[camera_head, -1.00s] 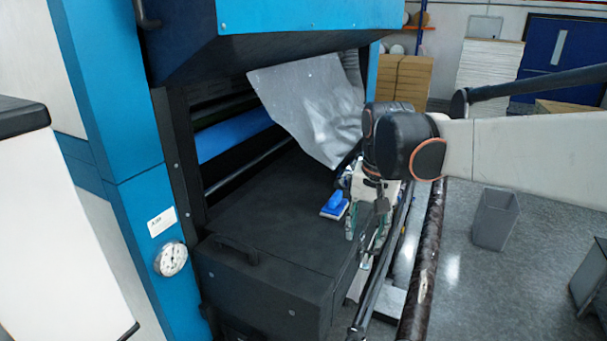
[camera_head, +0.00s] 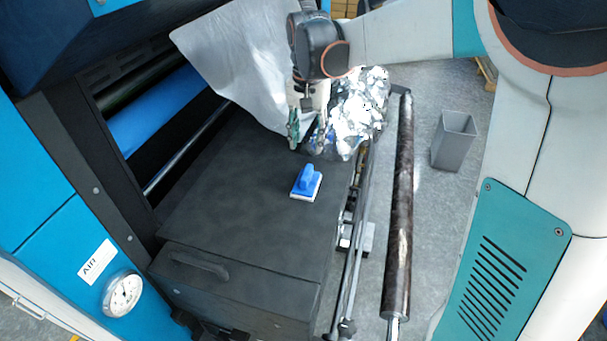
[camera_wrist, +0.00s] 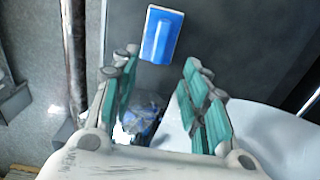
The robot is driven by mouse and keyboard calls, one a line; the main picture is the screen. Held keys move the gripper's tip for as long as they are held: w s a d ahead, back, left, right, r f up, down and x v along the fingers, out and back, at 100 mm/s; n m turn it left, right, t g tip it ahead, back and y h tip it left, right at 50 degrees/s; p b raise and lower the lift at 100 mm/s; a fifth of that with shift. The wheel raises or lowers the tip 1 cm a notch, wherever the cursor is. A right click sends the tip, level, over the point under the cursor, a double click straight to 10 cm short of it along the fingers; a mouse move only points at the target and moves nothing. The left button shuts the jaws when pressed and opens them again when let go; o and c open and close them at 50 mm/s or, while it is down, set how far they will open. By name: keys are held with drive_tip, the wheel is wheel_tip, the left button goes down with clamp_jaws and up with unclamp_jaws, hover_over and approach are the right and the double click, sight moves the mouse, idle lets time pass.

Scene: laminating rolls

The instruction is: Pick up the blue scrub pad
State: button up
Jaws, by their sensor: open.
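The blue scrub pad (camera_head: 306,183) has a blue handle and a pale base. It lies on the dark flat top of the machine's box (camera_head: 240,210), near that box's right edge. In the wrist view the scrub pad (camera_wrist: 161,35) is at the top centre, beyond the fingertips. My gripper (camera_head: 306,142) is behind the pad in the head view, apart from it. In the wrist view my gripper (camera_wrist: 160,72) has its two green-padded fingers spread, with nothing held between them.
A grey sheet (camera_head: 235,65) hangs beside my gripper. Crumpled shiny foil (camera_head: 358,112) lies close to its right. A dark roller (camera_head: 403,200) runs along the right side. A grey bin (camera_head: 454,140) stands on the floor. The box top around the pad is clear.

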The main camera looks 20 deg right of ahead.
hover_over(307, 172)
drive_tip(key=f, duration=0.4)
drive_tip(key=w+f, duration=0.1)
drive_tip(key=shift+d+f, duration=0.1)
drive_tip(key=shift+f, duration=0.3)
drive_tip(key=shift+s+f+p, duration=0.2)
drive_tip(key=shift+f+p, duration=0.1)
drive_tip(key=shift+f, duration=0.05)
drive_tip(key=shift+s+f+p, duration=0.15)
drive_tip(key=shift+f+p, duration=0.1)
drive_tip(key=shift+f, duration=1.05)
drive_tip(key=shift+s+f+p, duration=0.1)
drive_tip(key=shift+f+p, duration=0.15)
drive_tip(key=shift+f, duration=1)
clamp_jaws()
